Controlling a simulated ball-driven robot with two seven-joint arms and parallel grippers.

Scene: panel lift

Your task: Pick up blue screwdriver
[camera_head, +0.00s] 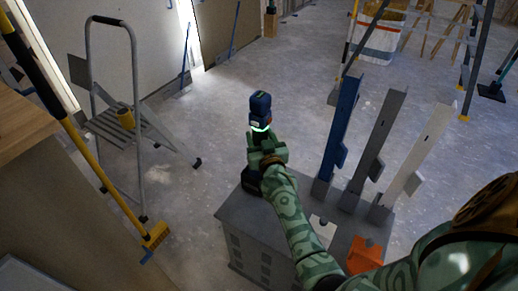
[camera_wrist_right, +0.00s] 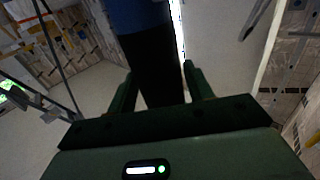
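The blue screwdriver (camera_head: 260,104) is a power tool with a blue top, a dark handle and a dark foot. It stands roughly upright at the far left corner of the grey cabinet (camera_head: 246,215). My right gripper (camera_head: 266,150) is at its handle. In the right wrist view, the dark handle (camera_wrist_right: 160,70) runs between the two fingers of my right gripper (camera_wrist_right: 160,80), blue above it. Both fingertips lie close along the handle's edges, with a narrow gap lower on the left. Whether they press on it cannot be told. My left gripper is not in view.
Blue (camera_head: 339,130), grey (camera_head: 378,150) and whitish (camera_head: 415,155) upright posts stand right of the tool. An orange piece (camera_head: 364,255) is near the cabinet's front. A stepladder (camera_head: 122,110) and yellow broom (camera_head: 154,238) are at left.

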